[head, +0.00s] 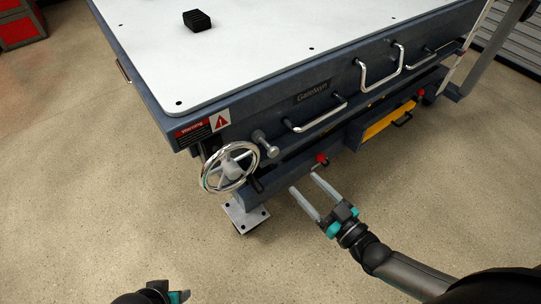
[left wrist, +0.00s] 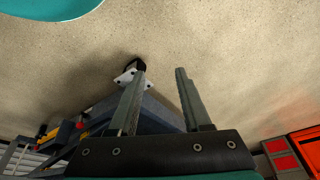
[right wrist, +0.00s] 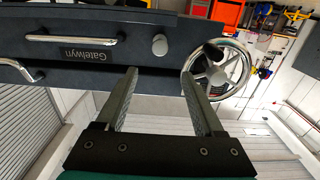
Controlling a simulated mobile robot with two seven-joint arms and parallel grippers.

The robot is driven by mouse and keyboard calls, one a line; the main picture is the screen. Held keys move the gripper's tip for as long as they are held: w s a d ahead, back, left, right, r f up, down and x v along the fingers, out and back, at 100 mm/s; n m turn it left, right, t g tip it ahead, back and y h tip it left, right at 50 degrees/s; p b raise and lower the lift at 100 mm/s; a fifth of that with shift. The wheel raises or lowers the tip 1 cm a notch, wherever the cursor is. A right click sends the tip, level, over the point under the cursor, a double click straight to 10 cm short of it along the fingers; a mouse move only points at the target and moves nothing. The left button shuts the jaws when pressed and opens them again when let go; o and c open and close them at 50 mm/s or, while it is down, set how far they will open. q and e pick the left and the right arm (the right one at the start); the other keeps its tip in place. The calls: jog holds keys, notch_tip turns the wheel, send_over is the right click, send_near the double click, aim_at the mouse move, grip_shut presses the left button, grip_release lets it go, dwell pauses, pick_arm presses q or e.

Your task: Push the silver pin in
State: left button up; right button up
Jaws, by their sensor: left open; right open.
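The silver pin (head: 271,151) sticks out of the table's dark side, just right of the handwheel (head: 230,167). In the right wrist view the pin's round end (right wrist: 159,45) shows ahead of and between my fingers, apart from them. My right gripper (head: 303,182) is open and empty, below and to the right of the pin. It also shows in the right wrist view (right wrist: 158,72). My left gripper is mostly cut off at the bottom of the head view. In the left wrist view it (left wrist: 160,70) is open and empty, with floor and a table foot beyond.
The table (head: 270,50) has a white top with a black block (head: 197,20) on it. Silver handles (head: 318,118), red knobs (head: 321,158) and a yellow panel (head: 388,121) line its side. A foot plate (head: 245,216) stands below the wheel. The floor in front is clear.

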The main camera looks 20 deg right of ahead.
jog(key=b, duration=0.3)
send_near(275, 153)
jog(key=x, duration=0.5)
jog(key=shift+w+a, duration=0.1)
jog(key=shift+w, duration=0.1)
jog(key=b+x, duration=0.1)
jog(key=x, duration=0.2)
jog(key=shift+w+a, duration=0.1)
jog(key=shift+w, duration=0.15)
pick_arm(q)
jog(key=w+d+r+t+h+b, duration=0.1)
jog(key=w+d+r+t, duration=0.2)
jog(key=r, duration=0.3)
jog(key=shift+w+d+r+m+t+h, duration=0.3)
jog(key=shift+w+r+t, duration=0.1)
jog(key=shift+t, duration=0.2)
pick_arm(e)
jog(key=shift+x, duration=0.8)
jog(key=shift+c, duration=0.4)
grip_shut()
